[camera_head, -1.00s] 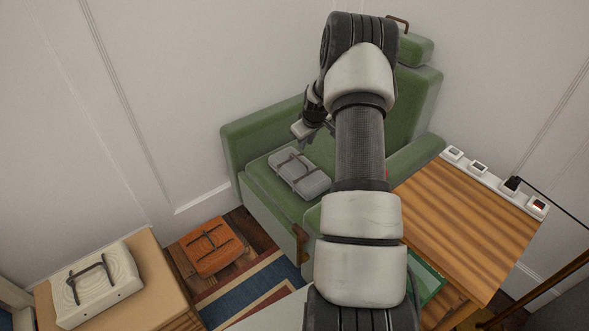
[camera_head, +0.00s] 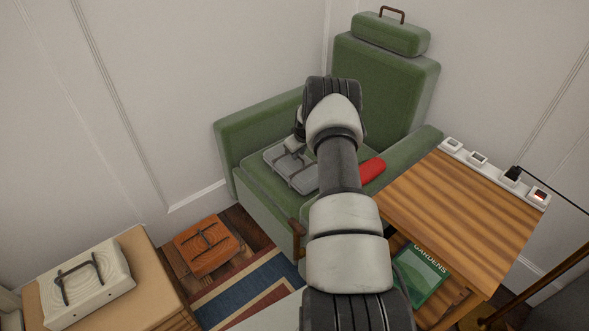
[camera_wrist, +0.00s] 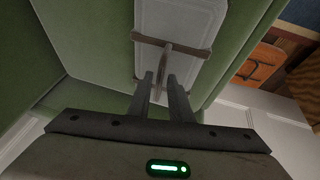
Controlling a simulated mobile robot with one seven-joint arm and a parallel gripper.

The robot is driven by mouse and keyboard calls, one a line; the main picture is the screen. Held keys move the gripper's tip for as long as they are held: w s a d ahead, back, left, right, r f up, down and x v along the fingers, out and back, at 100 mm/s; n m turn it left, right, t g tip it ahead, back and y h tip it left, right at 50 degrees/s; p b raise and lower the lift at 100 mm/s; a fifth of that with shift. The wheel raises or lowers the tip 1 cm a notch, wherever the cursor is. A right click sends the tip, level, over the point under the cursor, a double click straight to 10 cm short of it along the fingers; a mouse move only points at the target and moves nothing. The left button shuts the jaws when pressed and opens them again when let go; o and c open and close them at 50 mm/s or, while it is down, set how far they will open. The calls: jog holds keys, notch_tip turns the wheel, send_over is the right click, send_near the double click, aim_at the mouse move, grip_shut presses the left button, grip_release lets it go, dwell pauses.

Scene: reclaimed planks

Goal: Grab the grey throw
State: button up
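The grey throw (camera_head: 290,167) is a folded grey bundle with brown straps and a raised handle, lying on the seat of the green armchair (camera_head: 258,205). The throw also shows in the wrist view (camera_wrist: 190,22), with its handle (camera_wrist: 168,58) standing toward me. My gripper (camera_wrist: 160,78) is right at the throw, its two fingers on either side of the handle. The fingers are apart, with the handle between them and visible gaps beside it. In the head view my arm hides part of the seat, and the gripper (camera_head: 290,150) is small over the throw.
A red item (camera_head: 371,170) lies on the seat beside my arm. A wooden side table (camera_head: 460,215) with a power strip (camera_head: 480,163) stands at right, a green book (camera_head: 420,275) below. An orange strapped bundle (camera_head: 208,246) and a cream one (camera_head: 87,287) are at left.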

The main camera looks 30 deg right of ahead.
aim_at(294, 163)
jog(key=b+x, duration=0.1)
jog(key=x, duration=0.2)
jog(key=shift+w+f, duration=0.1)
jog(key=shift+f, duration=0.2)
jog(key=shift+c, duration=0.2)
grip_shut()
jog(key=shift+r, duration=0.1)
dwell(0.9)
